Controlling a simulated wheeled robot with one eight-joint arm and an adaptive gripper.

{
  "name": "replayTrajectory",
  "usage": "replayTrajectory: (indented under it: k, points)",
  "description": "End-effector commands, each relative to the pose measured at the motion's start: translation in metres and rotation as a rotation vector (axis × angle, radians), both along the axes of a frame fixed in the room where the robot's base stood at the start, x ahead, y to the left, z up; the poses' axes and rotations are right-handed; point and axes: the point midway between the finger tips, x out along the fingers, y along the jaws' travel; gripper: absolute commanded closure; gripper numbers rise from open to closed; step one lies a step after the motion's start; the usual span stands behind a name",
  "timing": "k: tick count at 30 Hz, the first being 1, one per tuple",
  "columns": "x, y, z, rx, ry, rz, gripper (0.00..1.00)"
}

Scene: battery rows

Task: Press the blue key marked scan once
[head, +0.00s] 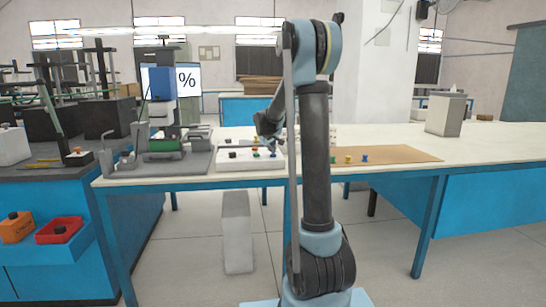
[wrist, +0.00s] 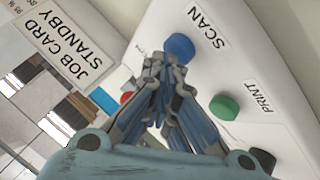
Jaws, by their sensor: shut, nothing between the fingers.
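The blue key (wrist: 179,46) is a round knob on a white panel (wrist: 245,62), beside the printed word SCAN (wrist: 207,27) in the wrist view. My gripper (wrist: 165,60) is shut and empty. Its fingertips appear just beside the near edge of the blue key in that picture; I cannot tell whether they touch it. In the head view my gripper (head: 271,143) is low over the white panel (head: 232,165) on the bench, and hides part of its keys.
A JOB CARD STANDBY label (wrist: 65,45) lies alongside. A grey fixture (head: 165,160) stands left of the panel; a brown mat (head: 400,153) lies right.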

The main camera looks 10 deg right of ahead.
Motion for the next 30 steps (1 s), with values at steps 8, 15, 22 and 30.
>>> replayTrajectory:
  k: [8, 15, 22, 30]
  points:
    - [0.000, 0.000, 0.000, 0.000, 0.000, 0.000, 1.00]
    - [0.000, 0.000, 0.007, 0.000, 0.000, 0.000, 1.00]
    - [0.000, 0.000, 0.018, 0.000, 0.000, 0.000, 1.00]
    - [0.000, 0.000, 0.019, 0.000, 0.000, 0.000, 1.00]
